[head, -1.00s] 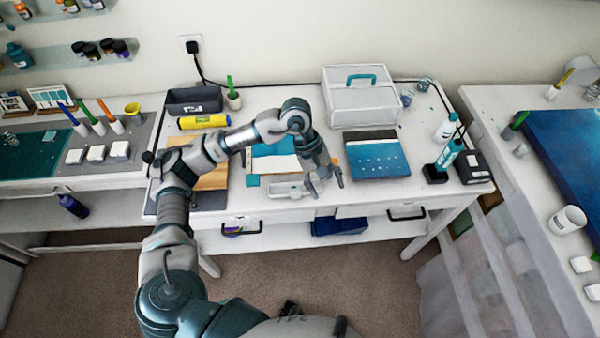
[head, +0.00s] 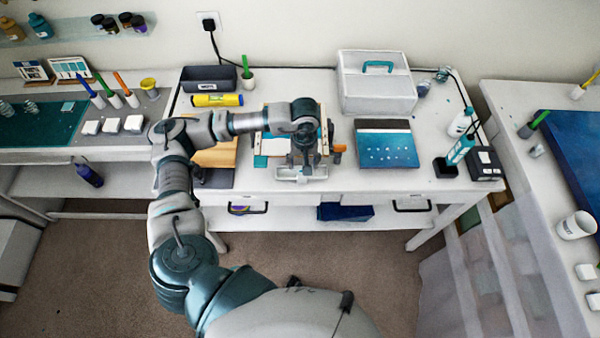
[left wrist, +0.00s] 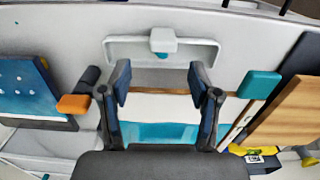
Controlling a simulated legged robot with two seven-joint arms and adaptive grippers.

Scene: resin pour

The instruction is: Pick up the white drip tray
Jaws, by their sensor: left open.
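The white drip tray (head: 287,174) lies at the front edge of the middle table, partly hidden by my left gripper in the head view. The left wrist view shows it as a shallow white tray (left wrist: 125,48) with a raised rim and a small white block-like part at its edge. My left gripper (head: 304,163) points down over the tray area. In the left wrist view its two fingers (left wrist: 159,82) are apart with nothing between them, and the tray lies just beyond the fingertips. I cannot tell the exact height gap. My right gripper is not in view.
A teal-and-white panel (left wrist: 160,108) with wooden side strips lies behind the tray. A blue board (head: 388,150) lies to the right, with an orange object (head: 338,148) between. A wooden board (head: 214,154) lies to the left. A white box (head: 376,90) stands behind.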

